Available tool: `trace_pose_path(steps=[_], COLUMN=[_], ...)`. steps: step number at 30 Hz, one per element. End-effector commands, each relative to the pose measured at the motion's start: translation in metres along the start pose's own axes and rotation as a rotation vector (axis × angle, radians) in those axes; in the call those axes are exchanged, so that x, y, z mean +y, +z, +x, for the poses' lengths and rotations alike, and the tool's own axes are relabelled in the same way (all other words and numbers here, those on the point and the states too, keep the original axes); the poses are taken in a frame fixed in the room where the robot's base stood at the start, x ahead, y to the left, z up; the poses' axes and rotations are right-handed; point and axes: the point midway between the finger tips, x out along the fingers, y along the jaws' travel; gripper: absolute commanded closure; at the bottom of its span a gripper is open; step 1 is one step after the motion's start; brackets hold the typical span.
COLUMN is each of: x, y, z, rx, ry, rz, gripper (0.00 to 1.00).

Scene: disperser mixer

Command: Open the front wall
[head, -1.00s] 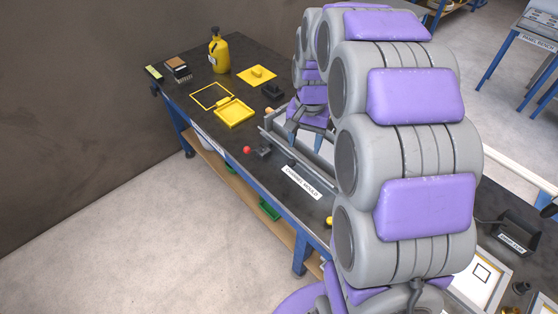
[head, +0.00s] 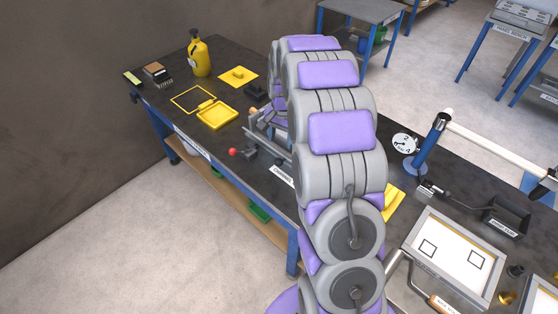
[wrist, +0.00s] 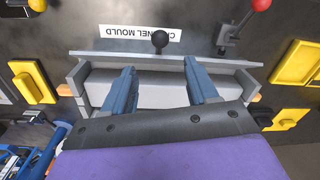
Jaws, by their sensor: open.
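The channel mould shows in the wrist view as a long grey trough, and its front wall (wrist: 225,62) is the thin grey plate along the label side. A black ball knob (wrist: 160,39) stands at the middle of that wall, and the wall looks upright against the trough ends. My gripper (wrist: 161,76) is open, its two blue fingers apart over the trough, with nothing between them. In the head view my arm hides most of the mould. A red-knobbed clamp (wrist: 243,20) sits beside the mould; its red knob (head: 232,152) also shows in the head view.
The dark bench (head: 262,176) carries a yellow bottle (head: 199,56), an open yellow box (head: 215,115) and a yellow lid (head: 238,76) beyond the mould. A yellow knob (wrist: 37,4) shows at the wrist view's upper left. Framed panels (head: 452,252) lie at right.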

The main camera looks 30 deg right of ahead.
Motion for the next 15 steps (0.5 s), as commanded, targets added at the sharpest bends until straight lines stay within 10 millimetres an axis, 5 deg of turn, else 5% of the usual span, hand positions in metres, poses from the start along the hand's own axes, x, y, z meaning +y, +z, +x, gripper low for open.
trace_pose_path(steps=[15], x=[0.001], y=[0.001], z=[0.095], rx=[-0.002], ry=[0.001], rz=[-0.001], gripper=[0.42])
